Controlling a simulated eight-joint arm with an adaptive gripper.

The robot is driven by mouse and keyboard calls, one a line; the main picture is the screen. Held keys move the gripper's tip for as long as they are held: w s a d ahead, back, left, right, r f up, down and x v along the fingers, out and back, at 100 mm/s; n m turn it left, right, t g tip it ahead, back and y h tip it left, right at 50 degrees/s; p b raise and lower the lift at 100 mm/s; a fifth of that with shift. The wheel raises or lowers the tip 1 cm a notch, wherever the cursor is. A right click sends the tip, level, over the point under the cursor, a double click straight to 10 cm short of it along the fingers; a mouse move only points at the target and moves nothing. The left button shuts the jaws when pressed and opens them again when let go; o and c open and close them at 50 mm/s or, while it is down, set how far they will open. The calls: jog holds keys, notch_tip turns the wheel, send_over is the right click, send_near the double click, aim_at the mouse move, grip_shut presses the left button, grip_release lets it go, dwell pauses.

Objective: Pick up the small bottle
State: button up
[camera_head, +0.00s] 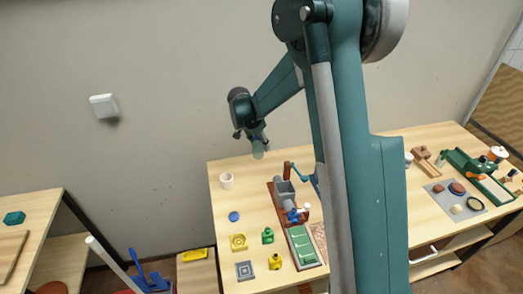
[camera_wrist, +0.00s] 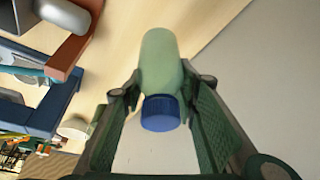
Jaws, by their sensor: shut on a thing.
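The small bottle is pale green with a blue cap. It is in the wrist view (camera_wrist: 163,62), between the two green finger pads, with its cap toward the camera. In the head view the bottle (camera_head: 258,150) hangs below my gripper (camera_head: 252,138), near the back edge of the table and seemingly above it. My gripper (camera_wrist: 162,90) is shut on the bottle in the wrist view. The bottle's far end points away from the wrist camera.
On the table (camera_head: 218,204) stand a white cup (camera_head: 227,181), a blue disc (camera_head: 234,216), yellow and green pieces and a grey hopper device (camera_head: 285,192) with a green ramp (camera_head: 303,246). A green machine (camera_head: 477,173) stands at right. The wall is close behind.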

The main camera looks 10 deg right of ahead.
jog(key=shift+r, duration=0.7)
jog(key=shift+d, duration=0.1)
